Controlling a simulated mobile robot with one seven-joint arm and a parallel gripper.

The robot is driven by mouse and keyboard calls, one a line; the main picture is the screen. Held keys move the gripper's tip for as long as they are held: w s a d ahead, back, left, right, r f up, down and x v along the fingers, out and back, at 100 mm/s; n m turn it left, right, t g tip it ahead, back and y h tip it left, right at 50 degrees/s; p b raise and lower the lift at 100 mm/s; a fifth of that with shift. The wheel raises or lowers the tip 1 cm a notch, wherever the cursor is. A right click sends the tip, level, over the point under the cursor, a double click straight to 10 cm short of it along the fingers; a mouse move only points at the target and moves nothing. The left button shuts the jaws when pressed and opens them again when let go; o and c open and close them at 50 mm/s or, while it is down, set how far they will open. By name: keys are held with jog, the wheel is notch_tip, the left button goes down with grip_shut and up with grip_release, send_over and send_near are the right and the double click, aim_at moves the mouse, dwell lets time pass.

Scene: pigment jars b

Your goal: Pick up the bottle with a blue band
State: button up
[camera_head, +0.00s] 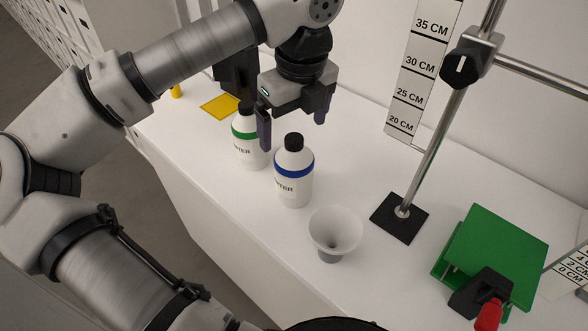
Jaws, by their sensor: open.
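The bottle with a blue band (294,184) is white with a black cap and stands upright on the white table, near the middle of the head view. A similar bottle with a green band (243,135) stands upright just behind it to the left, partly covered by my gripper. My gripper (293,128) is open, its two dark fingers pointing down. In the picture it lies just above and behind the blue-band bottle, with one finger in front of the green-band bottle. Nothing shows between the fingers.
A white funnel-shaped cup (335,228) stands close in front of the blue-band bottle. To the right are a metal stand on a black base (399,217), a height scale (421,75) and a green block with a clamp (495,250). A yellow square (220,106) lies at the back left.

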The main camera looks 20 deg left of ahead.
aim_at(294, 138)
jog(key=shift+a+f+p, duration=0.1)
jog(key=shift+f+p, duration=1)
jog(key=shift+f, duration=1.75)
jog(key=c, duration=1.3)
jog(key=shift+r, duration=0.15)
jog(key=shift+c, duration=0.2)
